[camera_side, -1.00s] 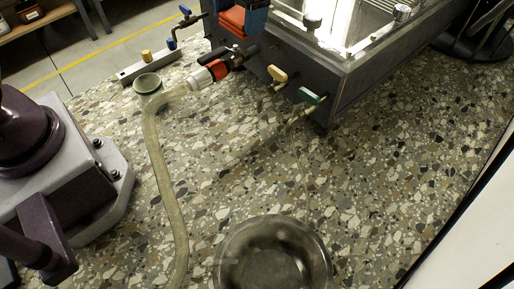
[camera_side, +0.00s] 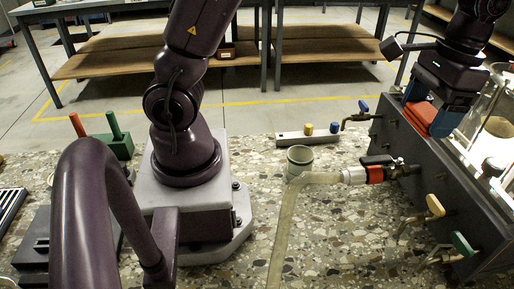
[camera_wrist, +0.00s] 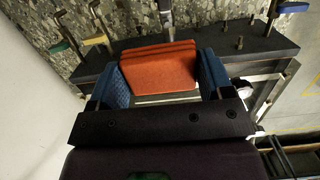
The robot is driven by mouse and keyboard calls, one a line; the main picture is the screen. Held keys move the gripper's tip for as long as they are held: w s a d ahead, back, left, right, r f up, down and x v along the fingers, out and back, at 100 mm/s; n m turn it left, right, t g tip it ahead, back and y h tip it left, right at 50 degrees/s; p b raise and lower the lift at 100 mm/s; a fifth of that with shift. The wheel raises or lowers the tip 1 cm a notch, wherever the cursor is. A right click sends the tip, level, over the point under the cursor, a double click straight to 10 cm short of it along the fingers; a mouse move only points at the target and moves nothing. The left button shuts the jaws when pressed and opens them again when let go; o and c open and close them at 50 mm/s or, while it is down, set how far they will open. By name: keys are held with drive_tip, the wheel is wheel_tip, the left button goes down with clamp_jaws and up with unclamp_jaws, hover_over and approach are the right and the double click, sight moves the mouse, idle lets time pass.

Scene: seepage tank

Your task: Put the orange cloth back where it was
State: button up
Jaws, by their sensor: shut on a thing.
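The orange cloth (camera_side: 427,117) is a folded, layered piece held between the blue fingers of my gripper (camera_side: 440,100), which is shut on it. In the side view it hangs against the upper edge of the dark tank (camera_side: 405,150), above the hose fitting. In the wrist view the cloth (camera_wrist: 160,68) spans between the blue fingers, over the tank's dark rim (camera_wrist: 262,46). I cannot tell whether the cloth rests on the rim or is only held there.
A clear hose (camera_side: 285,230) runs from a red-and-white fitting (camera_side: 364,175) past a grey-green cup (camera_side: 300,158). Valves with blue (camera_side: 364,106), yellow (camera_side: 435,205) and green (camera_side: 462,243) handles stick out. A green block (camera_side: 117,146) stands at the left.

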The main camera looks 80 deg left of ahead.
drive_tip(key=s+a, duration=0.2)
drive_tip(key=a, duration=0.8)
hover_over(249, 144)
drive_tip(key=f, duration=2.7)
drive_tip(key=shift+w+a+f, duration=0.1)
drive_tip(key=shift+w+f, duration=0.1)
drive_tip(key=shift+f, duration=0.1)
drive_tip(key=shift+f, duration=0.15)
drive_tip(key=o, duration=0.8)
